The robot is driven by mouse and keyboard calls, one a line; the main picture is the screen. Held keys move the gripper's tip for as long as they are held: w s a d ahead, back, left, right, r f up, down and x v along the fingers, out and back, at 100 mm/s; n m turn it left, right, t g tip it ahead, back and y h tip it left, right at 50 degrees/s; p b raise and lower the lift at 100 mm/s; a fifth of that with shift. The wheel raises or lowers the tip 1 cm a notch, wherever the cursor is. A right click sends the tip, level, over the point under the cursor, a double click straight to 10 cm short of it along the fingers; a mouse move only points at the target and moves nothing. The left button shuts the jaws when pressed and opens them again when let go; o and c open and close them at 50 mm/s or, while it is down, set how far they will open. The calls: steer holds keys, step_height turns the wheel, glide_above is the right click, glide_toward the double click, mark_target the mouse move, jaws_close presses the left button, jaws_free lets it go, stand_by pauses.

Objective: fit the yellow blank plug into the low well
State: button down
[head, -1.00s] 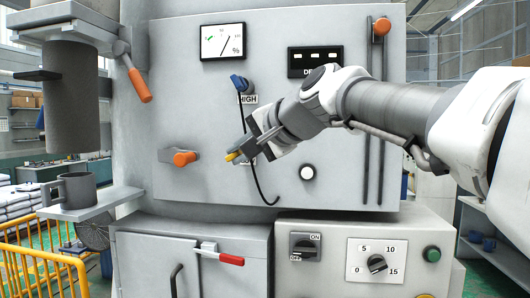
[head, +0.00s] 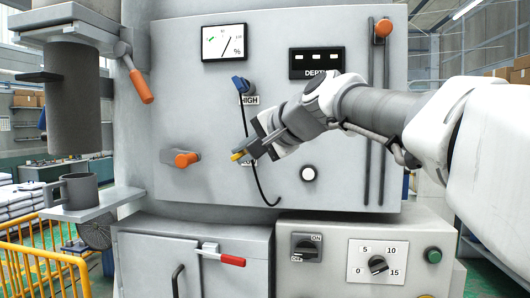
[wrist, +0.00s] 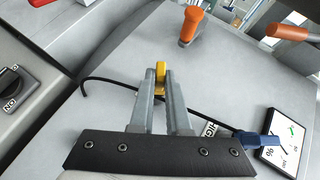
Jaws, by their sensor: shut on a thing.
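My gripper (head: 247,151) is shut on the yellow blank plug (head: 237,156) in front of the machine's grey panel. In the wrist view the yellow plug (wrist: 160,73) sticks out between the tips of my gripper's fingers (wrist: 161,88). The low well is hidden behind my gripper and the plug; only part of its label shows below them. I cannot tell whether the plug touches the well. The blue plug (head: 239,83) sits in the upper well above the HIGH label (head: 249,100), with a black cable hanging from it.
The black cable (head: 258,185) loops down just behind my gripper. An orange-tipped lever (head: 187,159) juts out to the left of it, and a white button (head: 308,174) lies to the right. A red-handled latch (head: 231,260) and a control box (head: 340,240) stand below.

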steer(key=shift+w, duration=0.15)
steer(key=c, duration=0.8)
jaws_free()
steer(key=shift+d, duration=0.1)
steer(key=b+v, duration=0.2)
steer(key=v, duration=1.5)
steer(key=shift+r, duration=0.2)
steer(key=shift+d, duration=0.1)
steer(key=s+d+f+n+g+h, duration=0.1)
steer(key=s+f, duration=0.4)
steer(key=f, duration=0.8)
steer(key=s+d+f+n+g+h, duration=0.2)
steer(key=s+d+f+h, duration=0.3)
steer(key=f, duration=0.8)
steer(key=s+d+f+n+g+h, duration=0.1)
steer(key=s+f, duration=0.5)
steer(key=f, duration=0.7)
steer(key=d+n+h, duration=0.1)
steer(key=d+n, duration=0.1)
steer(key=shift+d+f+g+h, duration=0.15)
steer(key=shift+d+g+h, duration=0.15)
steer(key=shift+d+h, duration=0.1)
